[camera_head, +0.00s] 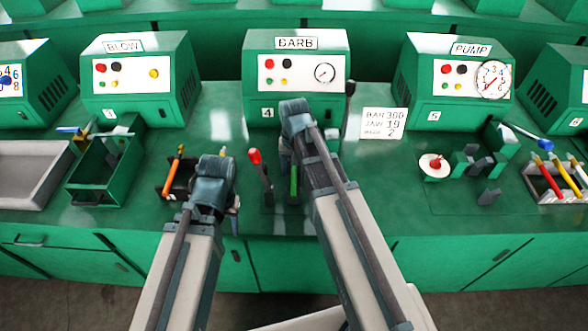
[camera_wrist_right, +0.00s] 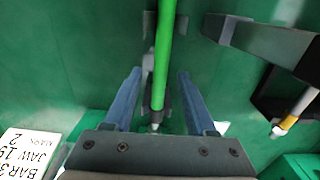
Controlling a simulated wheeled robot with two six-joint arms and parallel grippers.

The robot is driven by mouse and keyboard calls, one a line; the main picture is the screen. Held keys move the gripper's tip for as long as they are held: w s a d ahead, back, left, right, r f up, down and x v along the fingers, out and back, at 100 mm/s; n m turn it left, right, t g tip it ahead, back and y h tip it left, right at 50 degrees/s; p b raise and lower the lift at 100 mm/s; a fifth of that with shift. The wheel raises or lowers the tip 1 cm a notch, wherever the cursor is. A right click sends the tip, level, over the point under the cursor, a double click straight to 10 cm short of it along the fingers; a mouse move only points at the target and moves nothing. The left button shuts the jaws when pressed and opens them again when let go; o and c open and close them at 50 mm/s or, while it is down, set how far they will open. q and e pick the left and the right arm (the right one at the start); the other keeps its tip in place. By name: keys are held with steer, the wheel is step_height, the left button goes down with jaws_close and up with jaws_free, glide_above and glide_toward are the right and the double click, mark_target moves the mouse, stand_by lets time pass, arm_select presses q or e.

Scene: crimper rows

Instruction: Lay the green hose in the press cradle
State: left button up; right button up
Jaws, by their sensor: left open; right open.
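The green hose (camera_wrist_right: 162,55) runs lengthwise between the open fingers of my right gripper (camera_wrist_right: 157,80) in the right wrist view. A gap shows on both sides of it. The hose (camera_head: 294,181) also shows below my right gripper (camera_head: 286,158) in the head view. Dark cradle blocks (camera_wrist_right: 149,26) flank the hose, which appears to lie between them; its exact seating is partly hidden. The cradle (camera_head: 293,197) stands in front of the BARB press (camera_head: 295,75). My left gripper (camera_head: 234,216) is open and empty, left of the cradle.
A red-knobbed lever (camera_head: 255,158) stands just left of the cradle.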

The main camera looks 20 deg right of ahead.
arm_select(q)
steer(key=shift+r, duration=0.1)
arm_select(e)
steer(key=shift+r, duration=0.1)
arm_select(q)
step_height(320, 180, up, 14)
steer(key=p, duration=1.3)
steer(key=shift+f+p, duration=0.2)
steer(key=shift+p, duration=0.15)
arm_select(e)
step_height(320, 180, up, 14)
steer(key=shift+f, duration=0.2)
